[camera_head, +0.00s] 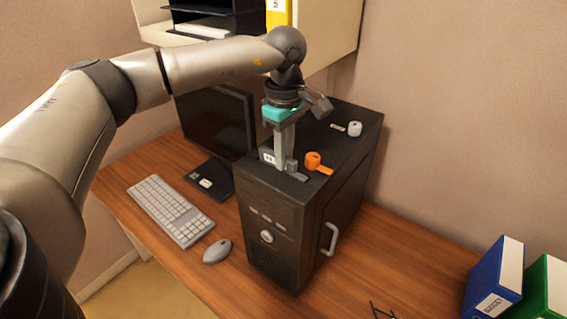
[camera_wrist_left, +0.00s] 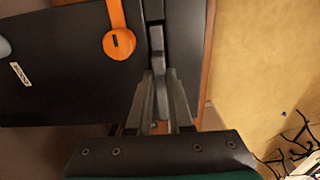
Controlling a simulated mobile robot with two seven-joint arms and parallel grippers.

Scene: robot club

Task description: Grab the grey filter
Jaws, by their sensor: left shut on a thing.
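My left gripper (camera_head: 287,171) points down at the front part of the black computer tower's top (camera_head: 340,140). In the left wrist view its fingers (camera_wrist_left: 160,125) are shut on a narrow dark grey piece, which I take to be the grey filter (camera_wrist_left: 158,75). The fingers hide part of it, and its shape is hard to make out. In the head view a flat grey part (camera_head: 298,177) shows beside the fingertips, at the tower's top; I cannot tell whether it touches the surface. My right gripper is not in view.
An orange piece with a handle (camera_head: 313,161) lies close beside the fingers. A light grey round piece (camera_head: 355,129) sits farther back on the tower. A monitor (camera_head: 215,120), keyboard (camera_head: 165,210) and mouse (camera_head: 217,251) are at left. Binders (camera_head: 495,280) stand at right.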

